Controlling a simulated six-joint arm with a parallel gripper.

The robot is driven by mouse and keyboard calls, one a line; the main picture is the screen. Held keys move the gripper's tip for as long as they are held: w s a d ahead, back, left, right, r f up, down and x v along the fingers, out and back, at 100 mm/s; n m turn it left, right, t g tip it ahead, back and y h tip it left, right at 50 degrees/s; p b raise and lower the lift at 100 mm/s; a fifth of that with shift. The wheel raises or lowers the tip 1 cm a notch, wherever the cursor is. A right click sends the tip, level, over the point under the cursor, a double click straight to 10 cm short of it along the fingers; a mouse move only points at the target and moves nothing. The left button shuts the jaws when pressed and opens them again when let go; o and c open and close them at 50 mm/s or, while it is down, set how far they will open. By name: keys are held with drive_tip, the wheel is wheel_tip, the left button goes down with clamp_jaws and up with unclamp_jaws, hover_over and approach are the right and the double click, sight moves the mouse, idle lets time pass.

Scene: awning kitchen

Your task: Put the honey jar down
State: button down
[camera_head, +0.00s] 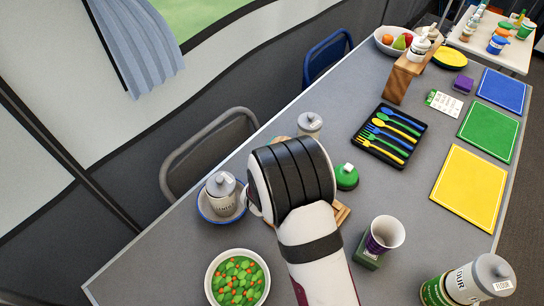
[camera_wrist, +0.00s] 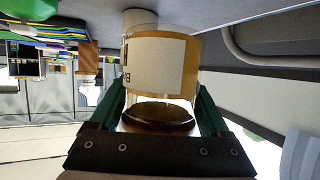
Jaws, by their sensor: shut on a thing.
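The honey jar (camera_wrist: 157,62) shows in the wrist view, with a cream label, clear glass and a dark brown lid (camera_wrist: 158,117) nearest the camera. My gripper (camera_wrist: 160,100) is shut on it, with a dark green finger on each side. The jar appears upside down in this picture, with the grey table surface (camera_wrist: 215,18) toward the top. I cannot tell whether its base touches the table. In the head view my arm hides the jar and the gripper. A wooden board (camera_head: 342,212) shows partly from under my arm.
A lidded canister (camera_head: 222,193) on a blue-rimmed plate and a vegetable bowl (camera_head: 237,279) stand left of my arm. Another canister (camera_head: 309,123) stands behind it. A green-lidded container (camera_head: 346,176), a cup (camera_head: 386,233) and a cutlery tray (camera_head: 382,146) are to the right.

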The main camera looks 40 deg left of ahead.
drive_tip(key=a+f, duration=0.1)
drive_tip(key=s+a+f, duration=0.1)
drive_tip(key=a, duration=0.1)
drive_tip(key=shift+s+a+f, duration=0.1)
drive_tip(key=shift+a, duration=0.15)
drive_tip(key=shift+f, duration=2)
drive_tip(key=shift+f, duration=0.15)
